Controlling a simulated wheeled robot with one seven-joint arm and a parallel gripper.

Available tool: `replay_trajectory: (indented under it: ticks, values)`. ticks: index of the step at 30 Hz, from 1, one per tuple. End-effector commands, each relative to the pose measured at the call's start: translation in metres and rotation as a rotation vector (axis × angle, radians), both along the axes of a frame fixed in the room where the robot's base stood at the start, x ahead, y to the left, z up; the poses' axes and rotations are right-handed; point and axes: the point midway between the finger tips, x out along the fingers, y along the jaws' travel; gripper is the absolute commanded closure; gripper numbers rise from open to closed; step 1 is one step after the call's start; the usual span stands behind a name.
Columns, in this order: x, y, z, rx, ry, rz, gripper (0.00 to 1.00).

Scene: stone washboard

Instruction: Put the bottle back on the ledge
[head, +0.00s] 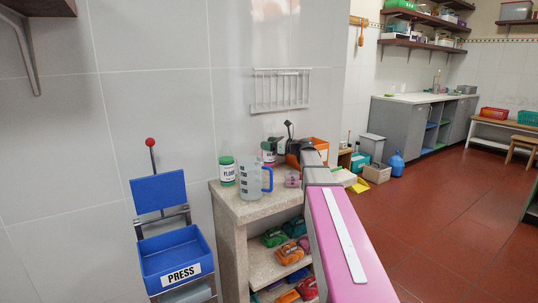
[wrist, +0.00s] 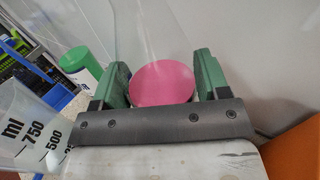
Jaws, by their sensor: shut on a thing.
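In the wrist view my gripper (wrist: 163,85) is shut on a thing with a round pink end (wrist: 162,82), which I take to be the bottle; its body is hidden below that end. In the head view my gripper (head: 280,147) is above the speckled stone top (head: 238,208), likely the ledge, near the wall. A pale bottle with a dark label (head: 268,153) shows at the gripper there. Whether the held bottle touches the stone is unclear.
A green-lidded flour jar (head: 227,170) and a clear measuring jug with blue handle (head: 252,180) stand left on the stone top. A small pink item (head: 293,179) and an orange box (head: 318,148) are close by. A wire rack (head: 282,90) hangs above.

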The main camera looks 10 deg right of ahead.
Motion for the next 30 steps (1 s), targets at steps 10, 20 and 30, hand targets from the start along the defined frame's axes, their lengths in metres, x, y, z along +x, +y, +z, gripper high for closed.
replay_trajectory:
  ticks: [10,20,30]
  values:
    - [0.000,0.000,-0.034,0.000,0.000,-0.001,0.69]
    - [0.000,0.000,-0.040,0.000,-0.001,-0.001,0.69]
    - [0.000,0.000,-0.043,-0.001,-0.001,-0.001,0.06]
